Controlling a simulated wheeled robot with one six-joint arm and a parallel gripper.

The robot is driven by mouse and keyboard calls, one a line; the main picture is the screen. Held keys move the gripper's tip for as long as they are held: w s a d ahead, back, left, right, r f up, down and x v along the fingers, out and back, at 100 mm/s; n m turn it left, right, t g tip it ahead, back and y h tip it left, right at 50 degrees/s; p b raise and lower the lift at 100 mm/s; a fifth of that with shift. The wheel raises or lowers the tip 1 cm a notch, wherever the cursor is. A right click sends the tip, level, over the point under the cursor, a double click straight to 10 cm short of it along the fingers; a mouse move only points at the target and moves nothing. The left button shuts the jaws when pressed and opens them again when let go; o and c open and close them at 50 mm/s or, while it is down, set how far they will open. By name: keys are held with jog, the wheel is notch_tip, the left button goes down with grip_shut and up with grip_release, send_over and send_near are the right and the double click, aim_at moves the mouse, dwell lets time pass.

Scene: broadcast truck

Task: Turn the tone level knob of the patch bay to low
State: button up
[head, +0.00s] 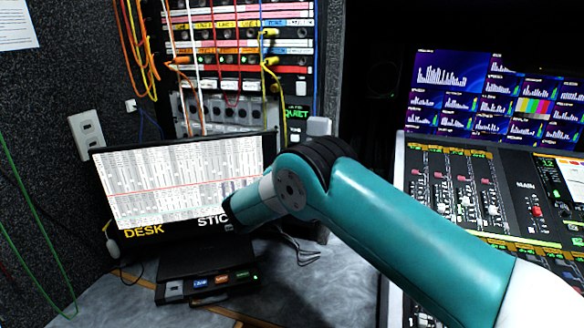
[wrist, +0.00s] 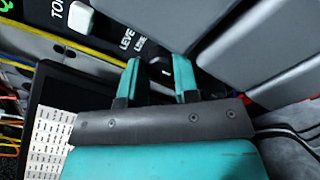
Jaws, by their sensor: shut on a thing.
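The patch bay (head: 238,45) stands at the back in the head view, with rows of jacks and hanging cords. In the wrist view its dark panel (wrist: 112,32) carries partly cut-off lettering that reads "TO" and "LEVEL". The tone level knob (wrist: 159,70) is small and dark with a pale mark, and sits below the "LEVEL" lettering. My gripper (wrist: 158,64) has its two teal fingers on either side of the knob, shut on it. The knob's full scale and the low mark cannot be made out. In the head view my arm hides the gripper and knob.
A white switch (wrist: 81,18) sits on the panel near the knob. A large grey block (wrist: 225,50) is close to the right of my fingers. A monitor (head: 185,180) stands in front of the rack, with a button box (head: 210,286) below. A mixing desk (head: 470,195) is at right.

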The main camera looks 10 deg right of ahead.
jog(key=shift+a+f, duration=0.1)
jog(key=shift+f, duration=0.05)
dwell(0.3)
jog(key=o, duration=0.9)
jog(key=shift+s, duration=0.15)
jog(key=b+v, duration=0.2)
jog(key=v, duration=0.3)
jog(key=b+v, duration=0.3)
jog(key=v, duration=0.2)
jog(key=b+v, duration=0.3)
jog(key=v, duration=0.2)
jog(key=shift+a+f, duration=0.1)
jog(key=shift+f, duration=0.25)
jog(key=s+b, duration=0.1)
jog(key=b, duration=0.2)
jog(key=a+b, duration=0.1)
jog(key=b, duration=0.3)
jog(key=shift+s+r, duration=0.3)
jog(key=shift+s, duration=0.05)
